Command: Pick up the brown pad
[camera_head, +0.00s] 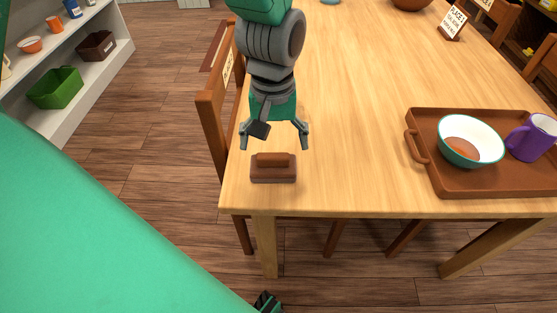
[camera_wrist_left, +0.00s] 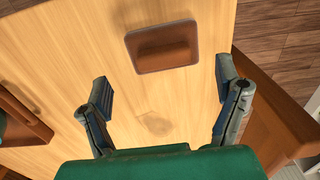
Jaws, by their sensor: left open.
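The brown pad (camera_head: 273,175) lies flat near the front left corner of the wooden table. It is a small brown block with a raised lighter brown handle on top. My left gripper (camera_head: 273,138) is open and empty, pointing down just above and behind the pad, with its two fingers spread wider than the pad. In the left wrist view, the pad (camera_wrist_left: 162,47) shows whole, ahead of the open fingers (camera_wrist_left: 163,80) and roughly centred between them; nothing touches it. I do not make out my right gripper.
A brown tray (camera_head: 437,181) on the right of the table (camera_head: 340,110) holds a teal-rimmed bowl (camera_head: 471,141) and a purple mug (camera_head: 532,137). A wooden chair (camera_head: 211,108) stands against the left edge. The tabletop between pad and tray is clear.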

